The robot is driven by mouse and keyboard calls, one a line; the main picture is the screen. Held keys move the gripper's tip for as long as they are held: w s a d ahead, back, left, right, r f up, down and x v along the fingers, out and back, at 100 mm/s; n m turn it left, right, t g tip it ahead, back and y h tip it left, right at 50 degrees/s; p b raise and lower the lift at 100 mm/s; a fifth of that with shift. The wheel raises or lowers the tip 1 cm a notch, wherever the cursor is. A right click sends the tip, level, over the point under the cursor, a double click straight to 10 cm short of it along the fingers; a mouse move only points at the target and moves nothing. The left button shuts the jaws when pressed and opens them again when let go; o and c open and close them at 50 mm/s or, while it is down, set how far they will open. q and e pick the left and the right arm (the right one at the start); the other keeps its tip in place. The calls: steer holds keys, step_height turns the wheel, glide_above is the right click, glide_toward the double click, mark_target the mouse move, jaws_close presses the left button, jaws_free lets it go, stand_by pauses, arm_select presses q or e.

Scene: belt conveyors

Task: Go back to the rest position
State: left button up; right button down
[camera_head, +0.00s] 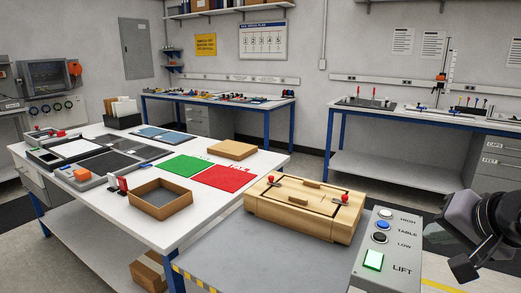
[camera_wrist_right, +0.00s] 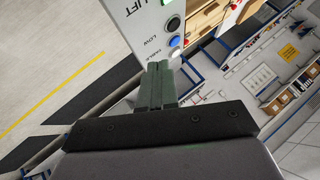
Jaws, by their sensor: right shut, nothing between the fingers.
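My right gripper (camera_head: 430,238) is at the right edge of the head view, just right of the grey lift control panel. In the right wrist view its grey-green fingers (camera_wrist_right: 160,72) are together with nothing between them. They point toward the panel (camera_wrist_right: 148,28); whether they touch it I cannot tell. The panel (camera_head: 388,240) carries a white, a blue and a black button above a lit green LIFT button (camera_head: 373,260). My left gripper is not in view.
A wooden box (camera_head: 300,212) with red-knobbed clamps sits on the grey lift table (camera_head: 235,255), left of the panel. A white table (camera_head: 95,195) holds trays, green and red mats and a cardboard box (camera_head: 160,198). Blue-legged benches line the back wall. Floor shows right of the panel.

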steer(key=a+y, duration=0.1)
steer(key=a, duration=0.4)
steer(key=a+n+y, duration=0.1)
steer(key=a+y, duration=0.1)
steer(key=a, duration=0.3)
steer(key=shift+s+f, duration=0.1)
steer(key=s+a+r+n+g+y, duration=0.1)
steer(key=s+a+n+y, duration=0.15)
steer(key=a, duration=0.55)
steer(key=s+a+f+m+g+y, duration=0.5)
steer(key=s+m+y, duration=0.1)
steer(key=m+y, duration=0.35)
steer(key=w+d+f+n+t+h, duration=0.1)
steer(key=d+f+n+t+h, duration=0.45)
steer(key=d+f+n, duration=0.75)
steer(key=d+f+n+t+h, duration=0.4)
steer(key=f+n+t, duration=0.25)
steer(key=n, duration=1.15)
steer(key=s+d+f+m+g+h, duration=0.2)
steer(key=s+d+f+m+g, duration=0.1)
steer(key=s+f+m, duration=0.3)
steer(key=s+d+f+m+g+h, duration=0.25)
steer(key=s+d+f+m, duration=0.2)
steer(key=f, duration=0.45)
steer(key=a+r+m, duration=0.1)
steer(key=a+m, duration=0.3)
steer(key=a, duration=0.7)
steer(key=shift+w+r+t+y, duration=0.15)
steer(key=shift+t+y, duration=0.15)
steer(key=shift+t, duration=0.05)
